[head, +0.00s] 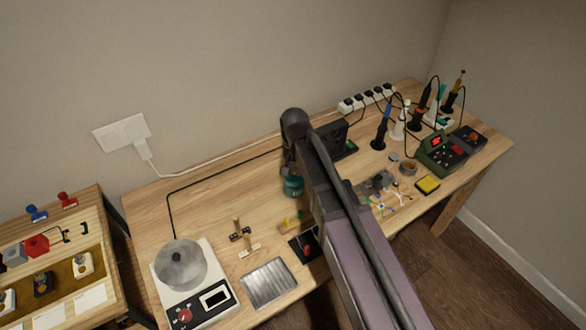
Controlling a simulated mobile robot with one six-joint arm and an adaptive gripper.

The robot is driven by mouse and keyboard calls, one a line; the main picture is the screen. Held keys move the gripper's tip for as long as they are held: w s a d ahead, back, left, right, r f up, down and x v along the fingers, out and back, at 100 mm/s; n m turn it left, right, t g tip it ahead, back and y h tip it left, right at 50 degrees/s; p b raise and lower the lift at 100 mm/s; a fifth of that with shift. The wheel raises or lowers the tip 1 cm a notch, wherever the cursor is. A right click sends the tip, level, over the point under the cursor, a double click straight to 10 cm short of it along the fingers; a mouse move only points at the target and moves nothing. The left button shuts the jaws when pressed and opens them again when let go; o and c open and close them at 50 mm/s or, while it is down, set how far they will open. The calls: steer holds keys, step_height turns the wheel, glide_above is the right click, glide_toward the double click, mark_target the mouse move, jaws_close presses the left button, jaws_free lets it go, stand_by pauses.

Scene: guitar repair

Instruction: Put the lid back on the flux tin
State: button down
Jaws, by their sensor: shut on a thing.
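My gripper (289,164) points down over the left middle of the bench, partly hidden by my own arm. It is shut at a small teal round thing (292,188), which looks like the flux tin with its lid. The teal thing appears upright at the bench top. At this size I cannot tell the lid from the tin, nor whether the lid is seated or a little above the rim.
My arm crosses the middle of the wooden bench (204,200). A hot plate (181,264) and metal sheet (269,283) are at front left. Soldering tools, a round container (408,168) and a yellow sponge (427,184) are at right. A power strip (367,98) lies behind.

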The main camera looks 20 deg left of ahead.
steer(key=shift+f+b, duration=0.55)
steer(key=shift+f, duration=0.2)
steer(key=shift+f, duration=0.2)
stand_by(2.0)
steer(key=shift+c, duration=2.3)
jaws_free()
steer(key=o, duration=0.5)
steer(key=shift+s, duration=0.1)
steer(key=shift+c, duration=0.2)
steer(key=shift+r, duration=0.2)
steer(key=shift+r+p, duration=3.35)
